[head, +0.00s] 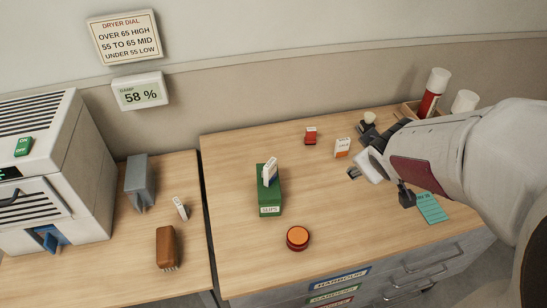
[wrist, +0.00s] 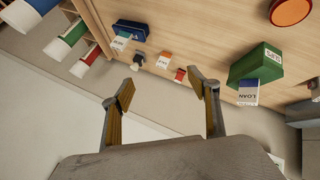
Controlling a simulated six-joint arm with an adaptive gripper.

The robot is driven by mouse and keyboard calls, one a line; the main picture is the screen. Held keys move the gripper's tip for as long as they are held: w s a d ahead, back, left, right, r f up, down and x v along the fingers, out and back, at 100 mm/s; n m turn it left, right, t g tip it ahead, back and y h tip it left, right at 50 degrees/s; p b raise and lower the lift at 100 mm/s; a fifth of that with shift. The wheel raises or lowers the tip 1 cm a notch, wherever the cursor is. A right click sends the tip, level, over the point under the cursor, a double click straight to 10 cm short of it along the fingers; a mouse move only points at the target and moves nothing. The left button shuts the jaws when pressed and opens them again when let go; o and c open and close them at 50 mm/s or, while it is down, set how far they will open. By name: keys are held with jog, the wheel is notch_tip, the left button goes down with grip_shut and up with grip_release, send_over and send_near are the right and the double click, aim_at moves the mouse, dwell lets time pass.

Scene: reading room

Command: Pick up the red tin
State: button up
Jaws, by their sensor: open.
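I cannot tell for certain which is the red tin. My gripper (head: 378,180) is over the right part of the desk, apart from both. In the wrist view its two fingers (wrist: 164,96) are spread, with nothing between them.
An orange-and-white box (head: 342,148) is close left of my gripper. A teal card (head: 431,207) lies right. A brown brush (head: 166,248) and grey block (head: 139,182) are on the left table. Front-middle desk has bare room.

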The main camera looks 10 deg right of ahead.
aim_at(298, 237)
jog(key=w+d+f+n+y, duration=0.2)
jog(key=w+f+n, duration=0.1)
jog(key=f, duration=0.4)
jog(key=s+a+f+n+y, duration=0.1)
jog(key=a+f+y, duration=0.1)
jog(key=f, duration=0.2)
jog(key=s+a+f+n+y, duration=0.1)
jog(key=a+f+y, duration=0.1)
jog(key=f+y, duration=0.1)
jog(key=s+a+f+n+y, duration=0.1)
jog(key=s+a+f+y, duration=0.1)
jog(key=f, duration=0.3)
jog(key=shift+s+a+f+y, duration=0.1)
jog(key=shift+a+y, duration=0.3)
jog(key=shift+a, duration=0.2)
jog(key=s+a+y, duration=0.4)
jog(key=s+a, duration=0.1)
jog(key=shift+f+n, duration=0.2)
jog(key=shift+n, duration=0.2)
jog(key=shift+s+a+r+y, duration=0.2)
jog(key=shift+s+a+y, duration=0.2)
jog(key=shift+y, duration=0.2)
jog(key=shift+x, duration=1.3)
